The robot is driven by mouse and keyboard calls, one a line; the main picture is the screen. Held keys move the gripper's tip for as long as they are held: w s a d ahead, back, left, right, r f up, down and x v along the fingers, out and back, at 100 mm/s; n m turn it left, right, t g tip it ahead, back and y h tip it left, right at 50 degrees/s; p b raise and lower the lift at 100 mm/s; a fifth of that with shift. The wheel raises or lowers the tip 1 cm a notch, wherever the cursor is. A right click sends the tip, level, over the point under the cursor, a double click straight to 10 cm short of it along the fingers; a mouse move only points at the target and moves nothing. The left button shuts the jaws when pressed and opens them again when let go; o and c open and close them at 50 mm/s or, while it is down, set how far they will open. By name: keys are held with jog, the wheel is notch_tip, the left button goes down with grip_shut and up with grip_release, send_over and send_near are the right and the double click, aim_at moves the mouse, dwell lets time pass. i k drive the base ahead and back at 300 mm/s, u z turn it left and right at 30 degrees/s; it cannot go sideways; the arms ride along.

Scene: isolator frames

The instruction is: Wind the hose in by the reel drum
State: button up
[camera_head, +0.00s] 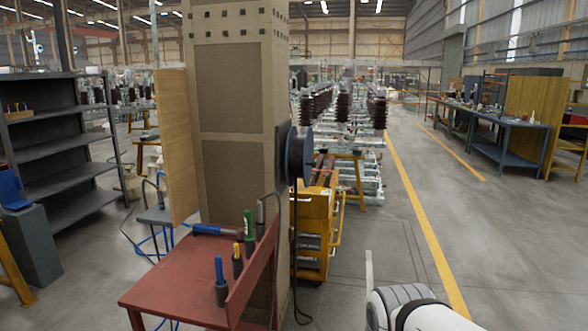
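A dark reel drum (297,156) with a bluish flange is mounted on the right side of a tall tan column (235,90). It is seen nearly edge-on, so its winding and any handle cannot be made out. A thin dark hose (295,255) hangs from the drum beside the column. Its lower end curves near the floor. Part of my white and grey arm shows at the bottom right, well below and right of the drum. My gripper is not clearly visible.
A red bench (180,285) with upright-held tools stands in front of the column. A yellow cart (312,235) stands just behind the hose. Black shelves (65,155) are at left and a blue workbench (500,150) at far right. The floor right of the cart is clear.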

aim_at(300, 148)
jog(key=z, duration=1.1)
jog(key=i, duration=1.6)
jog(key=u, duration=0.25)
jog(key=i, duration=1.3)
jog(key=u, duration=1.05)
jog(key=k, duration=0.7)
jog(key=u, duration=0.1)
jog(key=i, duration=0.8)
jog(key=z, duration=0.1)
